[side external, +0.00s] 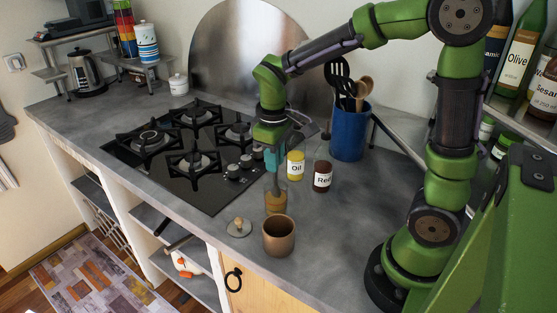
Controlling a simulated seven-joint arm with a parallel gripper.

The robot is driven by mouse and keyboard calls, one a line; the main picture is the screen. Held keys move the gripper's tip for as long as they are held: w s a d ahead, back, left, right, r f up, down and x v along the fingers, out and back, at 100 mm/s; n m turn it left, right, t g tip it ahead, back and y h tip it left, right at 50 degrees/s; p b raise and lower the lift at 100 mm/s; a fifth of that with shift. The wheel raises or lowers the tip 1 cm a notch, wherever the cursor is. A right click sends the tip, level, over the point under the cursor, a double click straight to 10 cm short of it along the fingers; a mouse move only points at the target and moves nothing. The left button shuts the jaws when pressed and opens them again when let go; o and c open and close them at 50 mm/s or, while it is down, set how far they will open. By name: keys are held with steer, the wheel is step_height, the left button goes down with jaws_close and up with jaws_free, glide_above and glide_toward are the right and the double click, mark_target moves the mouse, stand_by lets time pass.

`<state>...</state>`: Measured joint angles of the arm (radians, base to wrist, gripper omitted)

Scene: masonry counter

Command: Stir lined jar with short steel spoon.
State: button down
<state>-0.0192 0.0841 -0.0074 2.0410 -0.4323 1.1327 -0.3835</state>
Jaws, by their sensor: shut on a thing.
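My gripper (273,168) is over the counter, pointing down, with its teal fingers shut on a thin dark piece that looks like the handle of the short steel spoon (276,184). The spoon runs down to a small see-through jar (276,203) with brownish contents, which looks like the lined jar. The spoon's lower end cannot be made out; it seems to be inside the jar. The jar stands upright, just behind a brown cup (279,238), and its lines are too small to see.
A knobbed lid (239,228) lies left of the cup. The gas hob (190,150) is at left. The counter's front edge is close to the cup.

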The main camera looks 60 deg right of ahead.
steer(key=shift+s+a+r, duration=0.1)
steer(key=shift+a+r, duration=0.05)
steer(key=shift+r, duration=1.15)
steer(key=shift+s+a+r, duration=0.1)
steer(key=shift+r, duration=1.2)
steer(key=shift+r, duration=2)
